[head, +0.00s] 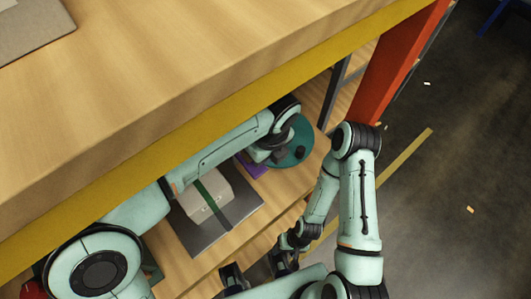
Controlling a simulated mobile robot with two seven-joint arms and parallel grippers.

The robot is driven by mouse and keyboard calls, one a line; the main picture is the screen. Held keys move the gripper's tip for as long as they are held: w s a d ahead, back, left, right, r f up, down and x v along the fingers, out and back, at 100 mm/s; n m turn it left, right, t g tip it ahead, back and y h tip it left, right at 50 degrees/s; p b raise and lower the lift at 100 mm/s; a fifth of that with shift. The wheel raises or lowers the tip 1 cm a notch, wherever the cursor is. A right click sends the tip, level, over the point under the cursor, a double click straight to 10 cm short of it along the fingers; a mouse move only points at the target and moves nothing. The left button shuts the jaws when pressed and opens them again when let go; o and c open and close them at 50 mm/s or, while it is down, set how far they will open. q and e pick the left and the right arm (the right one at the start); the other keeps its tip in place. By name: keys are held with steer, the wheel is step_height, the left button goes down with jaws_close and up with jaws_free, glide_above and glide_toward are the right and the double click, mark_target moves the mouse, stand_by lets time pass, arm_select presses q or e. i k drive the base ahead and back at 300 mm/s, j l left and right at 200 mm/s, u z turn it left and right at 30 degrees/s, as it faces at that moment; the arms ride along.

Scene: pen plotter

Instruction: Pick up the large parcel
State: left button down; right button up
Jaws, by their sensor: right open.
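A pale box-shaped parcel (203,203) with a dark green band across it sits on a dark grey plate (203,239) on the lower shelf. A brown cardboard parcel (32,22) lies on the upper shelf, cut off at the top left. I cannot tell which is the large one. My left arm passes between the shelves, behind the pale parcel. Its gripper (266,152) is beyond that parcel, beside a purple object; its fingers are unclear. My right gripper (257,271) is open at the bottom, in front of the lower shelf and apart from both parcels.
The upper shelf (190,50) with its yellow beam (215,125) overhangs the lower shelf. A teal round object (296,151) and a purple object (251,168) are near my left gripper. An orange upright (398,62) stands at the right. The floor (465,150) beyond is mostly clear.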

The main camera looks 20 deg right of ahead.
mark_target(204, 197)
steer(key=k, duration=1)
